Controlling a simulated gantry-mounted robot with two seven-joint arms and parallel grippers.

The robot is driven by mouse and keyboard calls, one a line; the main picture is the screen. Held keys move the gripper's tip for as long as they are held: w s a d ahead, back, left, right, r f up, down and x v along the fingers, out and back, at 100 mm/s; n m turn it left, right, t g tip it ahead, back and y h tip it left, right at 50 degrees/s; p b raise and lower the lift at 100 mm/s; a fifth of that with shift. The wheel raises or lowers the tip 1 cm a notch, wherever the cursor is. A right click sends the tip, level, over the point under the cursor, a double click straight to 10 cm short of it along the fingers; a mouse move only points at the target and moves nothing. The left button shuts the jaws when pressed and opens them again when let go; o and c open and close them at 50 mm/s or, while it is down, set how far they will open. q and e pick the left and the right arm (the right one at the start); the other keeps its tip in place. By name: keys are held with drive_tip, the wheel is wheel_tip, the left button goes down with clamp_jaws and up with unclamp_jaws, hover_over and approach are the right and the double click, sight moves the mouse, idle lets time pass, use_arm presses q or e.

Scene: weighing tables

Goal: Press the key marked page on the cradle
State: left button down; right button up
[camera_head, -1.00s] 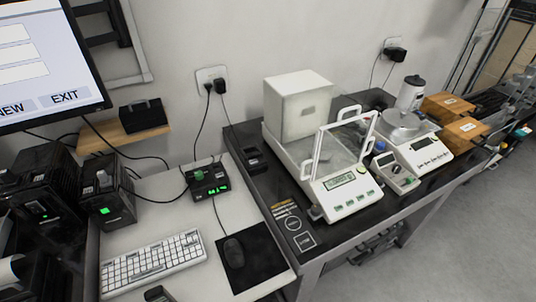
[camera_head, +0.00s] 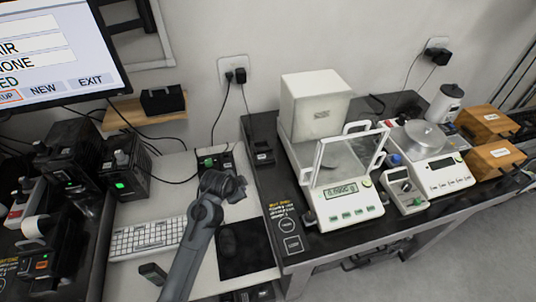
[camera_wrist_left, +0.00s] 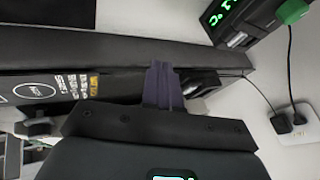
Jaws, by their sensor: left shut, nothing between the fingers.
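My left gripper (camera_head: 228,186) is shut and empty above the white desk, in front of the small black box with a green display (camera_head: 212,160). In the left wrist view its closed fingers (camera_wrist_left: 162,85) point away from the camera, and that box (camera_wrist_left: 235,15) is at the top right. I cannot tell for sure which device is the cradle. A black unit with an orange-marked part (camera_head: 40,263) stands at the lower left, and a small black device (camera_head: 262,153) sits at the black bench's left edge. No key marked page is readable. My right gripper is not in view.
A white keyboard (camera_head: 147,238), a small dark handheld (camera_head: 153,273) and a mouse on a black mat (camera_head: 240,262) lie around my arm. A balance (camera_head: 342,205) stands on the black bench. A monitor (camera_head: 60,50) hangs at the upper left. Cables run behind the desk.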

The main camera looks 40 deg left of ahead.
use_arm(q)
drive_tip(key=w+a+r+m+t+h+p, duration=0.1)
drive_tip(key=w+a+r+m, duration=0.1)
drive_tip(key=w+r, duration=0.3)
drive_tip(key=w+a+r+m+t+h, duration=0.1)
drive_tip(key=w+r, duration=0.4)
drive_tip(key=w, duration=0.6)
drive_tip(key=shift+w+a+r+m+t+p, duration=0.15)
drive_tip(key=shift+w+a+m+t+p, duration=0.25)
drive_tip(key=shift+a+m, duration=0.15)
drive_tip(key=shift+a, duration=0.1)
drive_tip(key=b, duration=0.7)
hover_over(260, 158)
wheel_tip(260, 158, down, 7)
drive_tip(key=shift+w+r, duration=0.1)
drive_tip(key=shift+f+b, duration=0.3)
drive_tip(key=shift+f, duration=0.65)
drive_tip(key=shift+f, duration=0.25)
drive_tip(key=shift+f, duration=0.2)
